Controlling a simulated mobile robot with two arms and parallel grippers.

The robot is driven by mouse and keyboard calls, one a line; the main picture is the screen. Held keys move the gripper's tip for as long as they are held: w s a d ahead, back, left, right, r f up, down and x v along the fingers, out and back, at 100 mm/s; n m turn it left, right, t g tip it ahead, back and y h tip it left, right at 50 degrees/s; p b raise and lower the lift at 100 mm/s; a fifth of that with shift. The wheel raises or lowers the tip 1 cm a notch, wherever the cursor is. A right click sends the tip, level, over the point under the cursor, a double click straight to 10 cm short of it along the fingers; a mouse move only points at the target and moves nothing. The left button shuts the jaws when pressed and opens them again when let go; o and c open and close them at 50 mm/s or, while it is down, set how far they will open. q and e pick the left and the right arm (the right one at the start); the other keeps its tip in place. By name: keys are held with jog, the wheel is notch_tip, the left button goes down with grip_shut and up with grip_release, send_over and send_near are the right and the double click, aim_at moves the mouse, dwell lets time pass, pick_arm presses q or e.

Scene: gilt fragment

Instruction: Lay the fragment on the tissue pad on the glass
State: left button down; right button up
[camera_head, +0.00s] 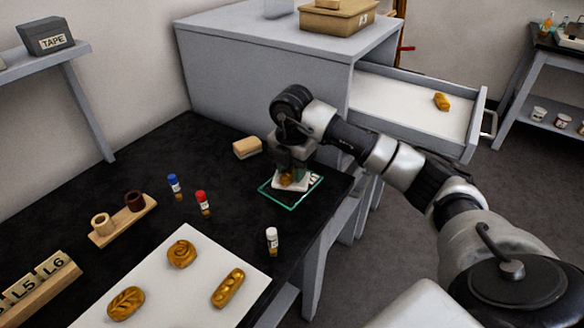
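The green-edged glass plate (292,206) lies on the black worktop near its right edge. The small white tissue pad (279,186) is on the glass. My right gripper (289,177) points down over the pad. A golden fragment (287,179) shows between its fingers, at or just above the pad. The fingers partly hide it, so I cannot tell whether they grip it or whether it rests on the pad. My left gripper is out of view.
A tan block (247,147) stands behind the glass and a white-capped vial (272,240) in front. Blue-capped (174,186) and red-capped (203,203) vials stand left. Gilt pieces lie on a white sheet (190,290). An open drawer (400,105) holds another gilt piece (442,101).

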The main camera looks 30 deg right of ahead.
aim_at(292, 168)
jog(key=shift+o, duration=1.4)
notch_tip(292, 168, up, 12)
jog(key=p, duration=0.1)
jog(key=shift+r, duration=0.2)
